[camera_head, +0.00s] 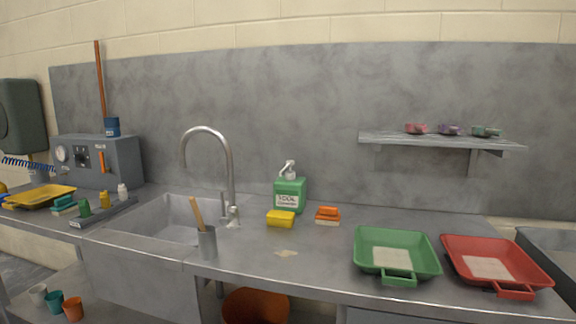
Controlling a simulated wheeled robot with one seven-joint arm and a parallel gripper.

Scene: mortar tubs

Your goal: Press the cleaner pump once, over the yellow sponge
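The cleaner pump is a green bottle (290,196) with a white label and a white pump head (288,169). It stands upright on the counter near the back wall, right of the faucet. The yellow sponge (281,218) lies on the counter just in front of the bottle, slightly left of it. The pump head is above and behind the sponge in the picture; I cannot tell whether its nozzle lies directly over it. My gripper is not in view.
An orange and white brush or sponge (328,215) lies right of the bottle. A grey cup (207,243) with a wooden handle stands at the front left. The faucet (229,170) rises beside the sink. Green (364,259) and red (535,270) trays sit right. The middle counter is mostly clear.

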